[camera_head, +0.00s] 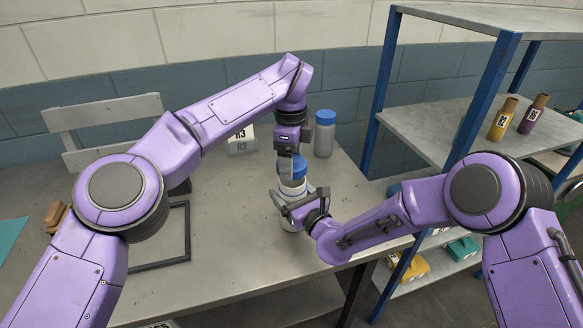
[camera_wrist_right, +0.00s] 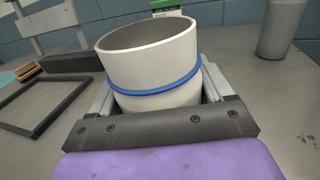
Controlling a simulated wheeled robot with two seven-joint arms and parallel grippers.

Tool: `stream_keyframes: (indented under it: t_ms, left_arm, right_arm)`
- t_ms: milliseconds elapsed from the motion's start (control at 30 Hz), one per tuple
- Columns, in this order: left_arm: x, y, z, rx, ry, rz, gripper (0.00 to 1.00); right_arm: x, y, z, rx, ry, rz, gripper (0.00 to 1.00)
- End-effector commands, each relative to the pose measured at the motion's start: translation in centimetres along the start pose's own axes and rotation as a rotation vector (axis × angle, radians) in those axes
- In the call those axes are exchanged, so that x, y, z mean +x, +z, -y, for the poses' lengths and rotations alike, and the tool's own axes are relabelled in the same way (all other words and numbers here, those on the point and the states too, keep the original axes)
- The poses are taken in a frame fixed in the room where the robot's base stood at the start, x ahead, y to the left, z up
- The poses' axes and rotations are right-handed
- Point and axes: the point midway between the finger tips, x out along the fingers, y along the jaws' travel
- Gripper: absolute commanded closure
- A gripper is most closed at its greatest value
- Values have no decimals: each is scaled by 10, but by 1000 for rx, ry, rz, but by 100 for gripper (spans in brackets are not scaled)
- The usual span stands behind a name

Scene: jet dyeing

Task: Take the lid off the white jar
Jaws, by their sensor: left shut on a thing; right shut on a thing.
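The white jar (camera_head: 293,186) with a blue band stands upright near the right part of the table. My right gripper (camera_head: 300,200) is shut around its body from the side. In the right wrist view the jar (camera_wrist_right: 150,70) fills the space between my right gripper's fingers (camera_wrist_right: 155,100), and its mouth is open with no lid on it. The blue lid (camera_head: 294,167) is in my left gripper (camera_head: 288,160), which points down from above the jar. In the head view the lid appears just over the jar's mouth; the gap between them is hard to judge.
A grey bottle with a blue cap (camera_head: 325,134) stands behind the jar, with a labelled container (camera_head: 241,140) to its left. A dark empty frame (camera_head: 188,232) and brown blocks (camera_head: 56,216) lie at the left. A blue-posted shelf (camera_head: 425,126) stands at the right.

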Motion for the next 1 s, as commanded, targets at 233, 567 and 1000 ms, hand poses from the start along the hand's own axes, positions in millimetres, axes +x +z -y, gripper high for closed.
stream_keyframes:
  t_ms: [233,567,1000]
  left_arm:
    - [-12,0,0,0,0,1,62]
    - [-12,0,0,1,0,1,62]
    - [16,0,0,1,0,1,62]
  right_arm:
    - [-1,-4,-3,1,6,-9,100]
    - [-1,-2,-2,1,4,-5,0]
    - [-81,-6,0,5,2,-6,0]
